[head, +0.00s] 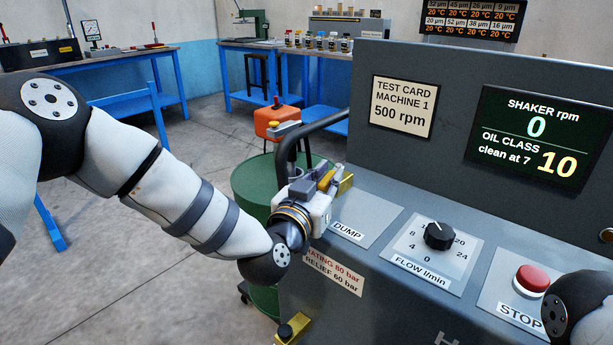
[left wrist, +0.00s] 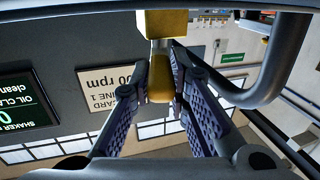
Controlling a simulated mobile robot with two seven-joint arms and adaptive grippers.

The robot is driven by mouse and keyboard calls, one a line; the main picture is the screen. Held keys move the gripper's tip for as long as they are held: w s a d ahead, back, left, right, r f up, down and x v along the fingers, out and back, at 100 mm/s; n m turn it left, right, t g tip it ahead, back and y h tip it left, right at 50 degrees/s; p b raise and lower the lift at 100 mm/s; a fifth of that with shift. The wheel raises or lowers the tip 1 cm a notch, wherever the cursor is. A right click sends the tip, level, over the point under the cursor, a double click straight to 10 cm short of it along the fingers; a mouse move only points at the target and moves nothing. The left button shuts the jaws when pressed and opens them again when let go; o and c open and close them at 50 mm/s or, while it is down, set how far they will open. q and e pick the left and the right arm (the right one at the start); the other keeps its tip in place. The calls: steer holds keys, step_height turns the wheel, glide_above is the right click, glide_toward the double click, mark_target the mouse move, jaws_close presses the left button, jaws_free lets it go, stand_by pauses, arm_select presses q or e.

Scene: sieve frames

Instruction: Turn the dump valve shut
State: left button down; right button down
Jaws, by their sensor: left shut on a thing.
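The dump valve stands at the left end of the grey console's sloped top, beside the DUMP plate (head: 351,231). Its yellow handle (head: 346,183) sticks out past my left gripper (head: 324,187), which covers most of the valve in the head view. In the left wrist view the yellow handle (left wrist: 158,86) lies between the two ridged fingers of my left gripper (left wrist: 168,60), which is shut on it. A yellow block (left wrist: 161,22) shows just beyond the fingertips. The valve's exact angle is hard to tell. My right gripper is out of view.
A dark pipe (head: 287,150) bends close behind my left gripper. The flow knob (head: 439,235) and red STOP button (head: 532,278) sit to the right on the console. The screen (head: 533,135) reads shaker 0 and oil class 10. A green drum (head: 255,190) stands left of the console.

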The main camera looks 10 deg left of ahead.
arm_select(q)
steer(key=c, duration=1.5)
jaws_free()
steer(key=v, duration=1.2)
